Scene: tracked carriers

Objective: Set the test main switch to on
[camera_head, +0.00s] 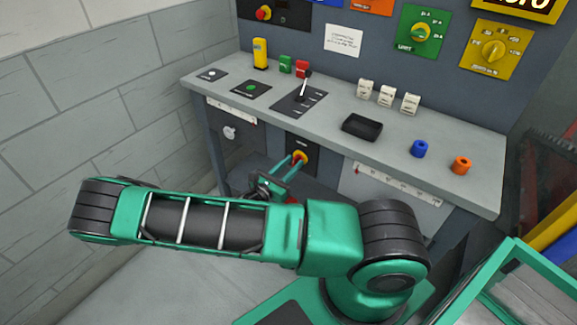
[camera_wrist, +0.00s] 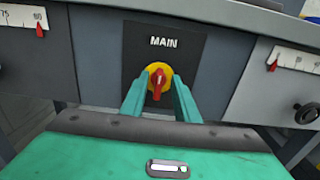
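The main switch is a red handle on a yellow disc (camera_wrist: 158,83), on a black plate marked MAIN (camera_wrist: 163,42) on the front of the bench. Its handle stands close to upright in the wrist view. In the head view the switch (camera_head: 300,157) shows below the benchtop, partly covered by my fingers. My gripper (camera_wrist: 161,76) is open, with one green finger on each side of the handle and gaps visible between. It also shows in the head view (camera_head: 291,162). Whether the fingertips touch the disc I cannot tell.
Slider scales with red pointers flank the plate at left (camera_wrist: 22,18) and right (camera_wrist: 297,57). The grey benchtop (camera_head: 330,122) above carries a black lever (camera_head: 304,84), white rockers (camera_head: 386,96), a black tray (camera_head: 362,127) and blue and orange knobs. A wall stands at left.

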